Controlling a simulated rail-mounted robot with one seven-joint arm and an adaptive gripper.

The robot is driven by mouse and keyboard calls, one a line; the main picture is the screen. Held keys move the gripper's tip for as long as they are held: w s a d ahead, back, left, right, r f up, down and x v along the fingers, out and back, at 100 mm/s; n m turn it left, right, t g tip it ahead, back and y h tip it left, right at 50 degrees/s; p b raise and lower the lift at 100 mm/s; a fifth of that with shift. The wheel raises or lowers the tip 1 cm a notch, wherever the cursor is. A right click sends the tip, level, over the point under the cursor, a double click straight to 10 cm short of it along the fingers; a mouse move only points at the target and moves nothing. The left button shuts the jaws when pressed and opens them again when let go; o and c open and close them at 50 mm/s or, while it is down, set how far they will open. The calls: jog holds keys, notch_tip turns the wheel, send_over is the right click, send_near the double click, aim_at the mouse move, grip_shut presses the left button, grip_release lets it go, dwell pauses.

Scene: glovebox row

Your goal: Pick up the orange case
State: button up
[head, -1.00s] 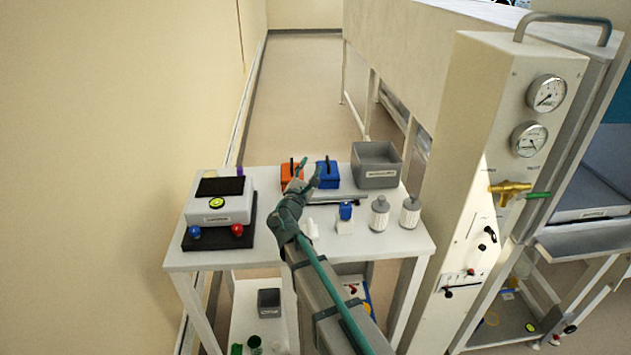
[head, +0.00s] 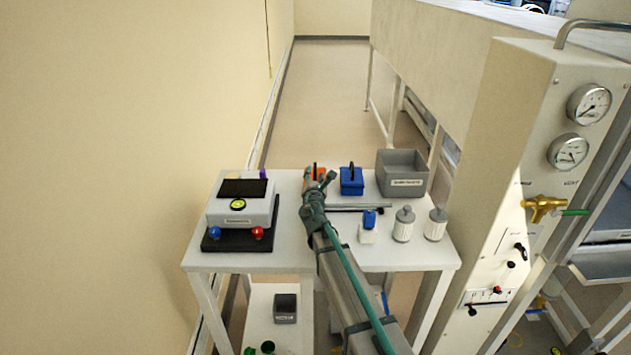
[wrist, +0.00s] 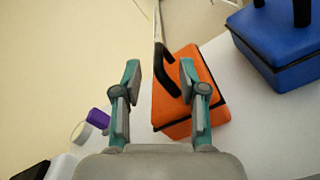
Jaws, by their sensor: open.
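The orange case (wrist: 180,98) with a black handle (wrist: 165,68) stands on the white table in the wrist view. In the head view only a small part of the orange case (head: 319,170) shows, as my arm hides the rest. My gripper (wrist: 158,75) is open, with its two teal fingers apart. In the wrist view the black handle appears between the fingers, nearer the right one. The right finger overlaps the case in the picture. I cannot tell whether either finger touches it.
A blue case (wrist: 275,40) stands right of the orange one. A grey bin (head: 402,175) is further right. A balance-like device (head: 241,203) is at the left. White bottles (head: 403,224) stand at the front right. A purple-capped item (wrist: 97,119) is left of my gripper.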

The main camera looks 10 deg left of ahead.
jog(key=w, duration=0.1)
jog(key=w+p, duration=0.1)
jog(key=w, duration=0.1)
jog(key=w+p, duration=0.1)
jog(key=shift+w+a+r, duration=0.15)
jog(key=shift+w+a, duration=0.05)
jog(key=shift+a, duration=0.05)
jog(key=shift+w, duration=0.3)
jog(key=shift+c, duration=0.2)
jog(key=shift+s, duration=0.1)
grip_shut()
